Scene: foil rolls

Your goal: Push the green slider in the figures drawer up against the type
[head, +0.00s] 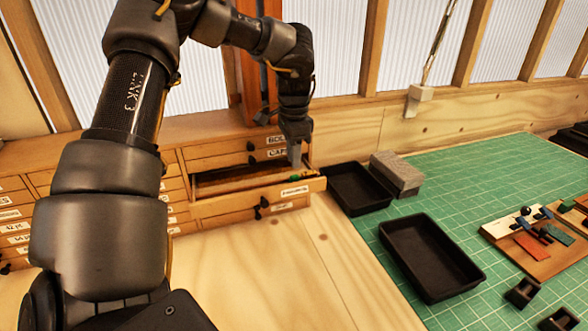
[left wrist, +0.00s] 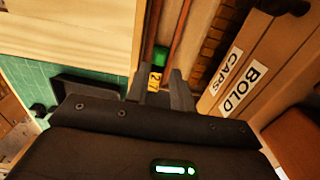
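The figures drawer (head: 262,195) is pulled open in the cabinet in the head view; its front label is too blurred to read surely. The green slider (head: 294,178) is a small green spot inside, near the drawer's right end. In the left wrist view the green slider (left wrist: 160,56) sits in a narrow channel, just beyond a yellow marked piece (left wrist: 154,80). My left gripper (head: 295,160) points down into the drawer; its fingers (left wrist: 158,86) are apart with the yellow piece showing between them. Whether a finger touches the slider is unclear. A row of brown blocks (left wrist: 212,45), perhaps type, lies alongside. My right gripper is out of view.
Closed drawers labelled BOLD and CAPS (left wrist: 238,80) lie close beside the gripper. Black trays (head: 430,258) and a grey block (head: 396,173) rest on or beside the green mat (head: 450,190). The wooden bench (head: 290,270) before the drawer is clear.

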